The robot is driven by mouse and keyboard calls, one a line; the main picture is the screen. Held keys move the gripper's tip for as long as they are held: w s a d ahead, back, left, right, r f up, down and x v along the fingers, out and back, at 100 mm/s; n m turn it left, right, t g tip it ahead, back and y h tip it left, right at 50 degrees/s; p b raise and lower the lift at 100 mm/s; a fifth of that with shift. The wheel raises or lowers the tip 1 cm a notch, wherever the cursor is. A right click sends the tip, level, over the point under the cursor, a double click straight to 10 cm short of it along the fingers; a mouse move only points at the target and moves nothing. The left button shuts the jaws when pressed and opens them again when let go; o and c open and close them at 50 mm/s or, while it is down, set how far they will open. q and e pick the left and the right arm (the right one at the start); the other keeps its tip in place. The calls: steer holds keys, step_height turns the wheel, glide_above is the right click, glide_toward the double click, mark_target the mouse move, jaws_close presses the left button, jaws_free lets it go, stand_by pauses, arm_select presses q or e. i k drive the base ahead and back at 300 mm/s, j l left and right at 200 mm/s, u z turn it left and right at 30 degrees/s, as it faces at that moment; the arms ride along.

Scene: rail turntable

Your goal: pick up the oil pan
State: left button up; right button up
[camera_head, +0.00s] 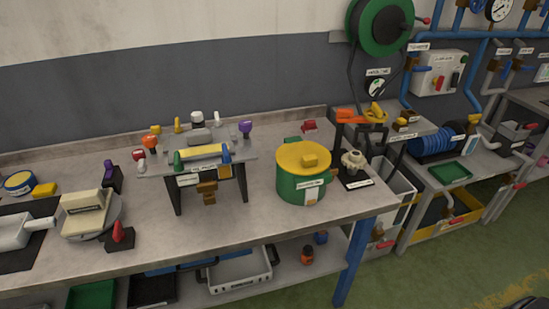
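No thing in view carries a label I can read as oil pan, so I cannot tell which it is. Several shallow trays could be it. A green tray (91,295) and a black tray (152,290) are on the shelf under the bench, both cut by the bottom edge. Another small green tray (450,171) lies on the right-hand bench. A grey pan-like piece with a handle (14,231) sits on a black mat at the left edge, partly cut off. Neither of my grippers is in view.
The workbench (255,229) holds a green pot with a yellow lid (303,171), a small rack with coloured tools (198,165) and a round turntable (112,221). A white basket (240,271) is on the lower shelf. A blue leg (354,260) stands at the bench corner. Green floor is open at right.

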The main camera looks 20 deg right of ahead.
mark_target(16, 230)
steer(key=z, duration=0.2)
steer(key=u, duration=1.35)
steer(key=z, duration=0.5)
